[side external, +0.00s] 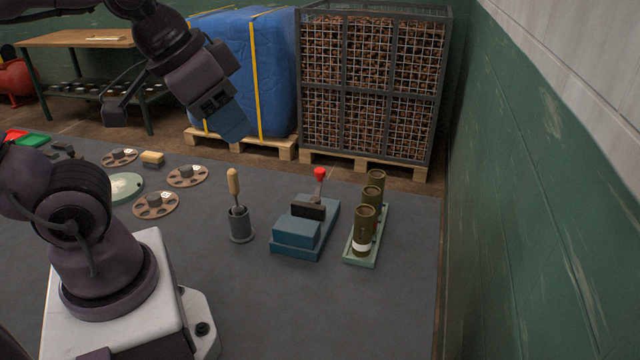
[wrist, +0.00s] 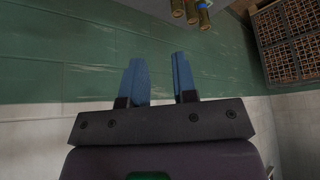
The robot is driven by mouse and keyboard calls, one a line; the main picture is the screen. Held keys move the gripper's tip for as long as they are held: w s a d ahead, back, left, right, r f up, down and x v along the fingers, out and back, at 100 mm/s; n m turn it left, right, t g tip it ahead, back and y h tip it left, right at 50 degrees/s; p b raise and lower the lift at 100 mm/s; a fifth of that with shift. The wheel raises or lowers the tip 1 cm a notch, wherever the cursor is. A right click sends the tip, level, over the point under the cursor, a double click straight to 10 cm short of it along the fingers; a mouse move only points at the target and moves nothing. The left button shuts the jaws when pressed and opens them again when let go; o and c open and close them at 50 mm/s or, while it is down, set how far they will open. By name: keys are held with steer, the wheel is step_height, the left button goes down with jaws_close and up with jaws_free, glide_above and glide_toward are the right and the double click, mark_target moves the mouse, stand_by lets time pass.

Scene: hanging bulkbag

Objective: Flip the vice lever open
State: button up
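The vice (side external: 304,228) is a blue block with a dark jaw piece, standing on the grey table right of centre in the side external view. Its lever (side external: 319,180) stands roughly upright at the back of the vice and has a red knob (side external: 320,173) on top. My gripper (side external: 232,122) is high above the table, up and to the left of the vice, apart from everything. In the wrist view my gripper (wrist: 160,80) shows two blue fingers spread with an empty gap between them. The vice is not visible in the wrist view.
A green rack (side external: 362,255) with brass-coloured cylinders (side external: 364,228) stands close right of the vice. A grey cup (side external: 240,224) with a wooden-handled tool stands left of it. Several brown discs (side external: 155,205) lie further left. A green wall (side external: 540,200) bounds the right side.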

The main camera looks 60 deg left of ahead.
steer(key=shift+w+f, duration=0.1)
steer(key=shift+f, duration=0.2)
steer(key=c, duration=0.4)
steer(key=w+f+g, duration=0.2)
steer(key=shift+w+a+f, duration=0.15)
steer(key=shift+f, duration=0.2)
jaws_close()
steer(key=w+a+f+n+g+y, duration=0.1)
steer(key=w+a+f+n+y, duration=0.1)
steer(key=w+a+f, duration=0.4)
steer(key=w+a+f+n+g+y, duration=0.1)
steer(key=w+a+f+n+y, duration=0.2)
steer(key=w, duration=0.9)
steer(key=w+a+f+n+g+y, duration=0.1)
steer(key=w+a+f+n, duration=0.3)
steer(key=w+a+f, duration=0.5)
steer(key=shift+g+y, duration=0.4)
steer(key=shift+y, duration=0.3)
steer(key=shift+s+a+f, duration=0.1)
